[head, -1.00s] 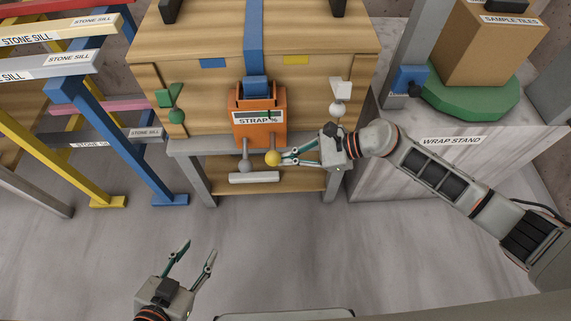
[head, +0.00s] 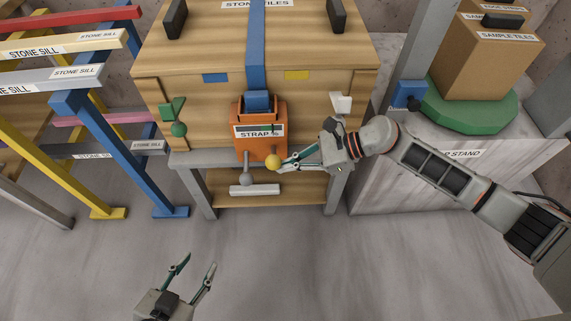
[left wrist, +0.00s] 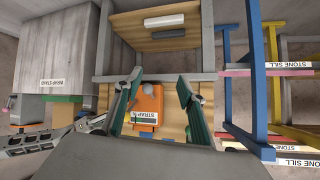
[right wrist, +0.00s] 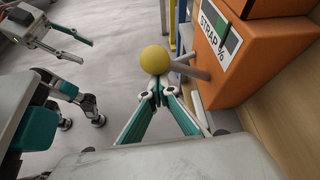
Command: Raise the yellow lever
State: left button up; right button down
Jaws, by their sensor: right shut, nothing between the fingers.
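The yellow lever's round knob (head: 273,161) is at the lower right of the orange strap box (head: 258,148) in the head view. In the right wrist view the yellow ball (right wrist: 155,60) sits just beyond my fingertips, and a grey rod runs behind it toward the orange box (right wrist: 240,78). My right gripper (head: 283,164) has its fingers brought together, with nothing between them. The tips are at the knob's near underside; whether they touch is hard to tell. My left gripper (head: 197,261) is open and empty, low over the floor, away from the box.
A grey-knobbed lever (head: 246,178) hangs left of the yellow one. A green handle (head: 178,129) and a white handle (head: 341,103) flank the box on the wooden crate (head: 300,95). A stone-sill rack (head: 90,140) stands left, the wrap stand (head: 450,180) right. The front floor is clear.

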jog(key=shift+w+r, duration=0.1)
jog(key=shift+r, duration=0.2)
notch_tip(320, 180, down, 6)
jog(key=b, duration=0.2)
pick_arm(q)
jog(key=shift+d+f+p, duration=0.1)
jog(key=shift+d+p, duration=0.35)
pick_arm(e)
jog(key=v, duration=1.1)
jog(key=shift+r, duration=0.5)
pick_arm(q)
jog(key=shift+w+d+r, duration=0.15)
jog(key=shift+w+r, duration=0.05)
jog(key=shift+w, duration=0.15)
pick_arm(e)
jog(key=shift+w, duration=0.15)
